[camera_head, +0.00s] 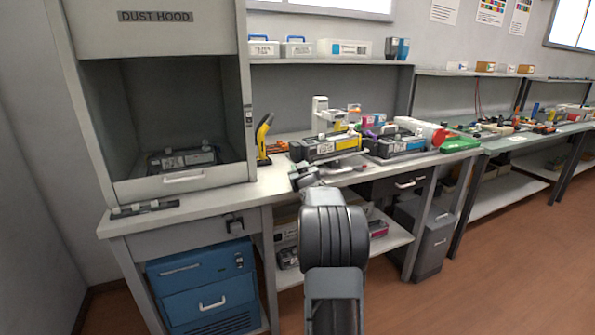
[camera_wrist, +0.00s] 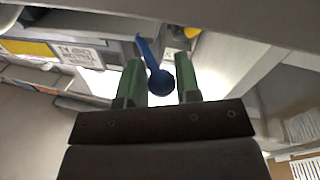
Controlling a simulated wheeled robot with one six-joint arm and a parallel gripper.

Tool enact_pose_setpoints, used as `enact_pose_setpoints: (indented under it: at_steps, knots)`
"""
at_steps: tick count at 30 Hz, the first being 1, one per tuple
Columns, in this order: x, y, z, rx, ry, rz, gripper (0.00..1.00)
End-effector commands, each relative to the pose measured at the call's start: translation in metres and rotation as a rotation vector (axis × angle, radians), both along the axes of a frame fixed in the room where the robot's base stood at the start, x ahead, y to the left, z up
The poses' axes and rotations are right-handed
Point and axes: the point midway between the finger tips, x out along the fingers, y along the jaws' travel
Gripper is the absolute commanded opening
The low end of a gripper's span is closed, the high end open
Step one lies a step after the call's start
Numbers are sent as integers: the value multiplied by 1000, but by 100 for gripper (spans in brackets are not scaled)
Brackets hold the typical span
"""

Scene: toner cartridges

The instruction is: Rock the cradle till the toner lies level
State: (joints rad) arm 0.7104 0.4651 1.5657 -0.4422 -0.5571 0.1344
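A dark cartridge with a yellow label (camera_head: 325,148) rests on the bench's front, apparently on the cradle, which is mostly hidden beneath it. It looks roughly level in the head view; the toner inside cannot be seen. In the wrist view its yellow and white labels (camera_wrist: 80,53) show at upper left. A blue lever with a round knob (camera_wrist: 161,82) hangs between the green fingers of my gripper (camera_wrist: 160,88). The fingers stand apart on either side, with narrow gaps to the knob. In the head view my gripper (camera_head: 304,176) is just below the yellow-labelled cartridge, at the bench edge.
A blue-labelled cartridge (camera_head: 397,145) lies to the right, close to a green item (camera_head: 459,145). A yellow-and-black tool (camera_head: 264,138) stands at left. The dust hood (camera_head: 155,40) holds another dark cartridge (camera_head: 182,158). A blue cabinet (camera_head: 205,285) stands under the bench.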

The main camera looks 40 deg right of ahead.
Motion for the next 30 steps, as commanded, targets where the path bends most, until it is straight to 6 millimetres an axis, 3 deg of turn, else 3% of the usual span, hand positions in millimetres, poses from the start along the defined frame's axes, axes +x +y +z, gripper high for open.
enact_pose_setpoints:
  at_steps: [7,17,30]
  knots:
    - [0,0,-2,2,2,0,52]
    - [-6,2,0,1,0,-1,52]
    - [-77,41,-4,2,1,0,52]
